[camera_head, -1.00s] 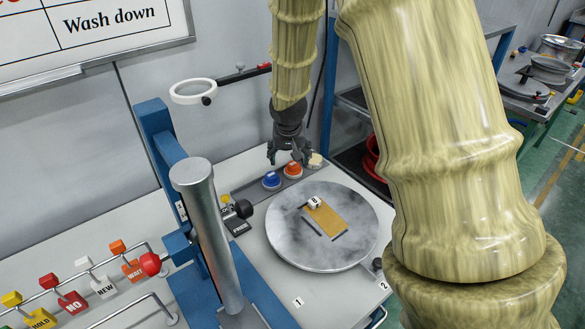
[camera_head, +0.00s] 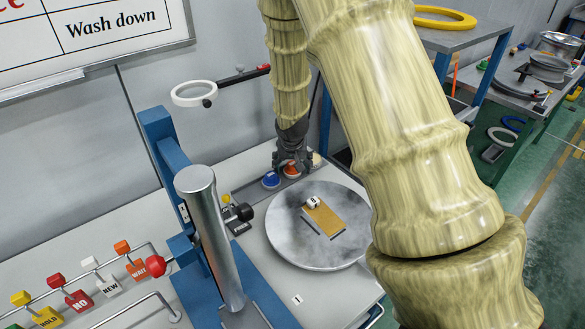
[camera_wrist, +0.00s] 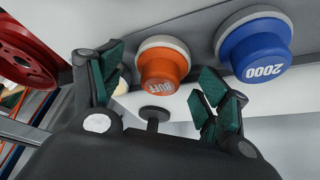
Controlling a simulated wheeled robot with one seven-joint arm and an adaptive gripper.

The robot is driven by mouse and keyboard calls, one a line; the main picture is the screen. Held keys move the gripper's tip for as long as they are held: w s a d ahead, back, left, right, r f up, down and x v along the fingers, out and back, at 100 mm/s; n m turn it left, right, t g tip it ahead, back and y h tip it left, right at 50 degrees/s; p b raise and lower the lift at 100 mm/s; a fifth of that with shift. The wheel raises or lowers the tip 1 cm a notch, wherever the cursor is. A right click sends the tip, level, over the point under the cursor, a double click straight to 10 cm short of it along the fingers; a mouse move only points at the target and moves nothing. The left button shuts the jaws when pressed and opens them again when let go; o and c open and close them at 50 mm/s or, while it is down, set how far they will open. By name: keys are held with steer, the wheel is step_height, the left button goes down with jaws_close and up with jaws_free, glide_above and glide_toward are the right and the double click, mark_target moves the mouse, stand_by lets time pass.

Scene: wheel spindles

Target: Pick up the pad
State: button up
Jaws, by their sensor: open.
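The round orange pad marked BUFF (camera_wrist: 162,68) lies between my open fingers in the wrist view, with nothing held. My gripper (camera_wrist: 158,72) has green-lined fingertips, one on each side of the pad as seen. I cannot tell if they touch it. A blue pad marked 2000 (camera_wrist: 258,48) sits to its right, and a cream pad (camera_wrist: 122,84) is partly hidden behind my left finger. In the head view, my gripper (camera_head: 292,163) is right over the orange pad (camera_head: 291,171), covering part of it. The blue pad (camera_head: 270,180) is to the left.
A round grey turntable (camera_head: 290,245) in front carries a tan board with a small white block. A blue stand with a metal post (camera_head: 212,240) rises at left. A ring magnifier (camera_head: 194,94) hangs near the wall. A red wheel (camera_wrist: 25,55) shows in the wrist view.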

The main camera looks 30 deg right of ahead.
mark_target(293, 163)
steer(key=shift+w+f, duration=0.1)
steer(key=shift+f, duration=0.05)
steer(key=c, duration=1)
steer(key=shift+c, duration=0.2)
steer(key=shift+r+b, duration=1.05)
steer(key=shift+r, duration=3.95)
steer(key=o, duration=0.5)
steer(key=c, duration=0.4)
